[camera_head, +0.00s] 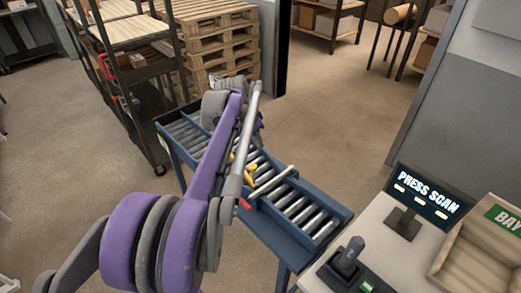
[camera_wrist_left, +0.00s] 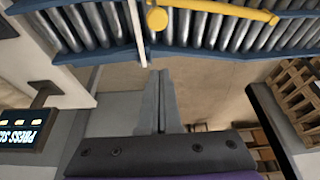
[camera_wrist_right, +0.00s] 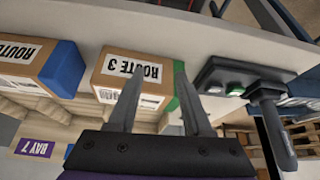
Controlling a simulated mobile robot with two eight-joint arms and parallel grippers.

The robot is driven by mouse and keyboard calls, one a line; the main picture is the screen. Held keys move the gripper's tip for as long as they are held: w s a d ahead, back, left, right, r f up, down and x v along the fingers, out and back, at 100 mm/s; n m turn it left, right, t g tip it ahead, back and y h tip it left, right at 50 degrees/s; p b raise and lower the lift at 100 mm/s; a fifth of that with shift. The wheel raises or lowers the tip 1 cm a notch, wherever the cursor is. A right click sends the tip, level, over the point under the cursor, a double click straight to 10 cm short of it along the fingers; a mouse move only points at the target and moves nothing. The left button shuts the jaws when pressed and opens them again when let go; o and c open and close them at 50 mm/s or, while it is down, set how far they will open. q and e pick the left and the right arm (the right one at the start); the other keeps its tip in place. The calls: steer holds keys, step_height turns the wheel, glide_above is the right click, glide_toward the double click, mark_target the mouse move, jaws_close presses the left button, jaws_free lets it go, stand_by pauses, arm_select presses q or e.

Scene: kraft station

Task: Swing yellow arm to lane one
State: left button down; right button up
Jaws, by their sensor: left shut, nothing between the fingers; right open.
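The yellow arm (camera_wrist_left: 215,8) lies over the metal rollers in the left wrist view, running from its round yellow end (camera_wrist_left: 157,18) beside a pale crossbar (camera_wrist_left: 138,30) toward the right. In the head view, part of the yellow arm (camera_head: 250,172) shows beside my purple left arm, which hides the rest. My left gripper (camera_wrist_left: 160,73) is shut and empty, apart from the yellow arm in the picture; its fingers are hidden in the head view. My right gripper (camera_wrist_right: 158,70) is open, in front of a cardboard box labelled ROUTE 3 (camera_wrist_right: 118,72).
The blue-framed roller conveyor (camera_head: 335,222) stands beside a pale worktable with a PRESS SCAN display (camera_head: 425,200) and a black lever (camera_head: 347,255). A second labelled box (camera_wrist_right: 28,62) is left in the right wrist view. Shelving and pallets (camera_head: 215,45) stand behind the conveyor.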

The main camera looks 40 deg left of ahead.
steer(key=shift+s, duration=0.15)
steer(key=shift+r, duration=0.1)
steer(key=shift+w+a, duration=0.1)
steer(key=shift+w, duration=0.2)
arm_select(q)
steer(key=v, duration=0.2)
steer(key=shift+a+r, duration=0.1)
steer(key=shift+r, duration=0.25)
steer(key=shift+s, duration=0.2)
arm_select(e)
steer(key=shift+s, duration=0.1)
arm_select(q)
steer(key=shift+w, duration=0.1)
